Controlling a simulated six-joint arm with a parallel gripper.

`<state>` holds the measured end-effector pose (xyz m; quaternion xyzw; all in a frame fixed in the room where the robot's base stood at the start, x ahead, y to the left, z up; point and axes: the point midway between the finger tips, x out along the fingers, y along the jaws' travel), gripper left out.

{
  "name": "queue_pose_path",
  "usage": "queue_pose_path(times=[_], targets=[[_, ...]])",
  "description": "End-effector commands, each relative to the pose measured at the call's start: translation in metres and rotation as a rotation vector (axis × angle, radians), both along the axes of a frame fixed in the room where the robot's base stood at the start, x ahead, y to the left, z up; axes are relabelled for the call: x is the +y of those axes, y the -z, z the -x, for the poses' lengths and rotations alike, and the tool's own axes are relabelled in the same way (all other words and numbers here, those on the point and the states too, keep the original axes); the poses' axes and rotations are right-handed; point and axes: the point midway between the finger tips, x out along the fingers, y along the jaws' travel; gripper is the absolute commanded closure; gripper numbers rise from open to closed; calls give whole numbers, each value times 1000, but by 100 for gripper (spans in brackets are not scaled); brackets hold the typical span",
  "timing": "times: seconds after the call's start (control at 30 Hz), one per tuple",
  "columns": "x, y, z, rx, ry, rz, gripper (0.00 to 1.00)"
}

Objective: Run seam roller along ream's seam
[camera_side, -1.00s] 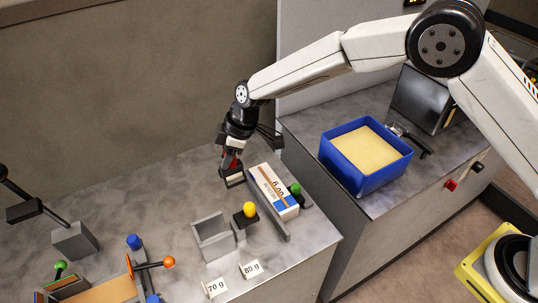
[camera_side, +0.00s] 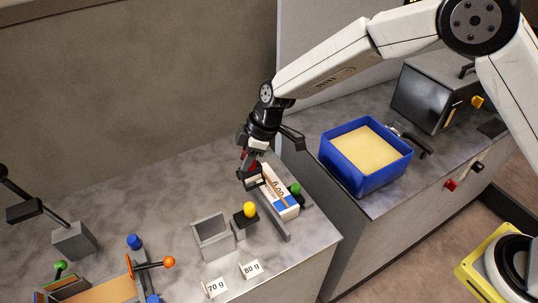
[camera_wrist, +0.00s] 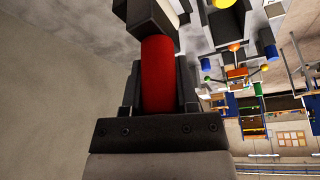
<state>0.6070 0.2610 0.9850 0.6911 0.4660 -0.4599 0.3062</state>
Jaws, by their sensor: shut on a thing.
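My gripper (camera_side: 249,165) is shut on the seam roller, whose red handle (camera_wrist: 157,78) stands between the fingers in the wrist view. The roller's dark head (camera_wrist: 150,16) is at the top of that view. The ream (camera_side: 281,201), a white packet with brown and blue bands and printing, lies on the grey counter. My gripper and the roller are at the ream's far-left end and cover part of it. I cannot tell whether the roller touches the ream.
A dark rail with a green knob (camera_side: 295,189) lies beside the ream. A yellow knob (camera_side: 250,209), a grey open box (camera_side: 213,238) and weight cards (camera_side: 251,269) stand in front. A blue bin (camera_side: 366,182) is on the right counter. The counter's left middle is clear.

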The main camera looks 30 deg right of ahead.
Motion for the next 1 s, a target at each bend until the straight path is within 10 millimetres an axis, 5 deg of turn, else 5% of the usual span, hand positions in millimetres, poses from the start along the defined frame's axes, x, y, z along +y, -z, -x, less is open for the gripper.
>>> queue_pose_path(times=[0.5,1.0], targets=[[-55,-4,58,-3,6,7,100],[-60,-4,65,-4,6,9,100]])
